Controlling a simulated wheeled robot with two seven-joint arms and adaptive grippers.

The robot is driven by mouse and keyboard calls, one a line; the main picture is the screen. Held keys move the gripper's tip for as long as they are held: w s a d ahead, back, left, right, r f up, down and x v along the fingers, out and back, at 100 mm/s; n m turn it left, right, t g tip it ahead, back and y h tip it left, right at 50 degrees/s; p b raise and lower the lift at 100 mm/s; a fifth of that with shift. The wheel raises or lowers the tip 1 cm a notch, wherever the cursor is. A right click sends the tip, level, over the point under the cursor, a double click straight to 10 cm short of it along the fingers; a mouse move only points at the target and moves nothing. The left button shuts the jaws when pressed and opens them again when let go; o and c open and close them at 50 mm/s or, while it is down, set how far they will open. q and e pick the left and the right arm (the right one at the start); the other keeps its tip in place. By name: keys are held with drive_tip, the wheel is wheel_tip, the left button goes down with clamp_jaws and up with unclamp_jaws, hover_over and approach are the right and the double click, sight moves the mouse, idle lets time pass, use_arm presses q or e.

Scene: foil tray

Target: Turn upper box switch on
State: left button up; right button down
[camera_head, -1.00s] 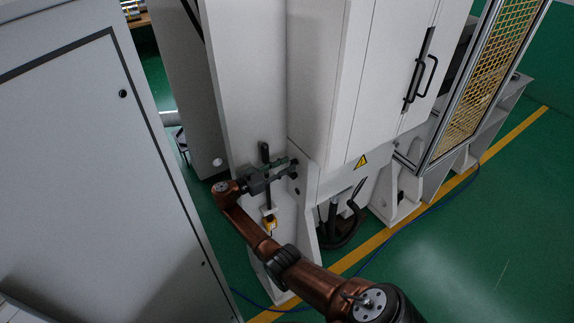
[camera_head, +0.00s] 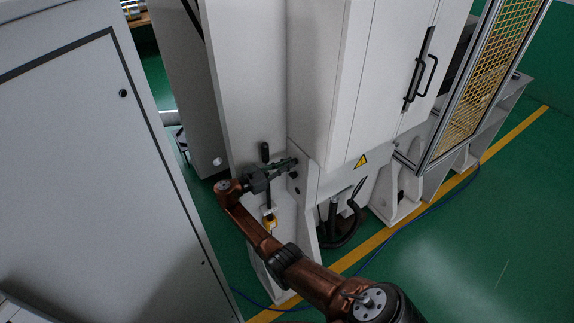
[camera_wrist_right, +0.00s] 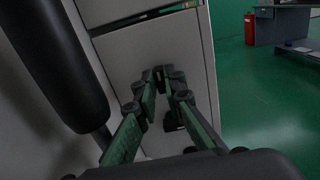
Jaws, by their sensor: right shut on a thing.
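My right gripper (camera_head: 292,163) is at the side of the white machine, its fingers drawn together. In the right wrist view, my right gripper (camera_wrist_right: 160,80) has its tips together on a small dark switch (camera_wrist_right: 159,73) on the pale panel. The fingertips hide most of this switch, so its turn position cannot be told. A second dark knob (camera_head: 298,190) sits below it on the same face and is free of the gripper. My left gripper is not in view.
A black upright lever (camera_head: 265,152) stands close to the left of my gripper; it looms large in the right wrist view (camera_wrist_right: 60,65). A grey cabinet (camera_head: 95,170) fills the left. A yellow part (camera_head: 270,223) lies below my gripper. Green floor (camera_head: 470,260) is clear at right.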

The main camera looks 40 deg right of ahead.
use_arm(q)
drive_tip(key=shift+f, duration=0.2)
use_arm(e)
drive_tip(key=shift+m, duration=0.4)
use_arm(q)
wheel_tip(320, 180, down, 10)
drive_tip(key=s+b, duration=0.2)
drive_tip(key=b, duration=0.8)
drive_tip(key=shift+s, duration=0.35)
use_arm(e)
drive_tip(key=shift+s+f+m, duration=0.1)
drive_tip(key=shift+f+m, duration=0.05)
drive_tip(key=shift+m, duration=2.7)
drive_tip(key=shift+s+f+m, duration=0.1)
drive_tip(key=shift+m, duration=2.8)
drive_tip(key=shift+f+m, duration=0.15)
drive_tip(key=shift+m, duration=2.7)
drive_tip(key=shift+a, duration=0.1)
drive_tip(key=c, duration=2)
unclamp_jaws()
drive_tip(key=shift+r, duration=0.1)
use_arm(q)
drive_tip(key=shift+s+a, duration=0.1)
